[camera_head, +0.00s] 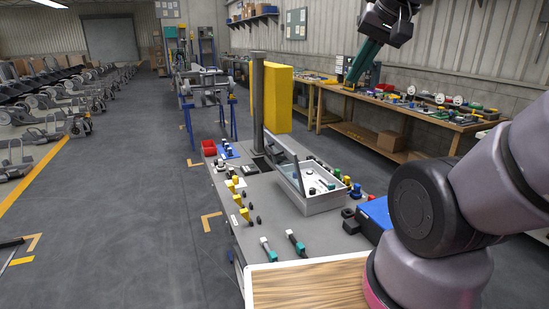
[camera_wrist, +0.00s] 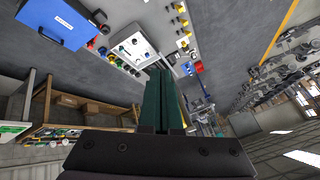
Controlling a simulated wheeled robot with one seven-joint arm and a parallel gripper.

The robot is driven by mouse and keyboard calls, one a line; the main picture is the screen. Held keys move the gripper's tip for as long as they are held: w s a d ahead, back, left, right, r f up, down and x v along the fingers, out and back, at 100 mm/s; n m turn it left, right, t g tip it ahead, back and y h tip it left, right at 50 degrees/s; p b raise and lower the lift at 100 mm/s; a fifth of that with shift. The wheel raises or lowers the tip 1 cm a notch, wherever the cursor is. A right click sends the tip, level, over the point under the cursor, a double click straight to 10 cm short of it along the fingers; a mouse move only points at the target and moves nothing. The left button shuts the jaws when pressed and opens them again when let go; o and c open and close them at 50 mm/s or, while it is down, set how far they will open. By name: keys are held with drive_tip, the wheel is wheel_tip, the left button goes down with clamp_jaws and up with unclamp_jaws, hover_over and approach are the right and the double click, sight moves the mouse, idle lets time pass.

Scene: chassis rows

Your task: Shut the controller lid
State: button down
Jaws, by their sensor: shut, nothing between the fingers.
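The controller looks to be the light grey box (camera_head: 322,205) on the grey workbench, its top open and small round parts showing inside. A thin dark upright panel (camera_head: 299,176) at its left side may be the lid, seen nearly edge-on; I cannot be sure. The box also shows in the wrist view (camera_wrist: 128,36), beyond my fingertips. My gripper (camera_head: 352,80) has long green fingers that are shut and empty. It is raised in the air, up and to the right of the box in the head view, apart from it. The fingers also show in the wrist view (camera_wrist: 160,74).
A yellow panel (camera_head: 292,98) stands by a grey post (camera_head: 258,105) behind the box. A blue case (camera_head: 376,214) lies right of the box. Yellow parts (camera_head: 239,200) and a red bin (camera_head: 209,148) line the bench's left. Open floor (camera_head: 140,210) lies left.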

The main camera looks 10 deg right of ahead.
drive_tip(key=w+a+f+n+g+h, duration=0.1)
drive_tip(key=w+a+f+h, duration=0.15)
drive_tip(key=w, duration=1.15)
drive_tip(key=w+a+f+n+g+h, duration=0.1)
drive_tip(key=w+a+f, duration=0.3)
drive_tip(key=w, duration=0.9)
drive_tip(key=w+a+f+n+h, duration=0.1)
drive_tip(key=w+a+f, duration=0.4)
drive_tip(key=f, duration=0.3)
drive_tip(key=w+a+f+n+t+h, duration=0.1)
drive_tip(key=w+a+f, duration=0.4)
drive_tip(key=w+f, duration=0.15)
drive_tip(key=w+a+f+n+h, duration=0.1)
drive_tip(key=w+a+f, duration=0.4)
drive_tip(key=f, duration=0.4)
drive_tip(key=w+d+f, duration=0.5)
drive_tip(key=d+f, duration=0.1)
drive_tip(key=f, duration=0.1)
drive_tip(key=shift+d+f+n, duration=0.15)
drive_tip(key=shift+d+n, duration=0.15)
drive_tip(key=shift+d, duration=0.1)
drive_tip(key=shift+w+d, duration=0.1)
drive_tip(key=shift+d, duration=0.05)
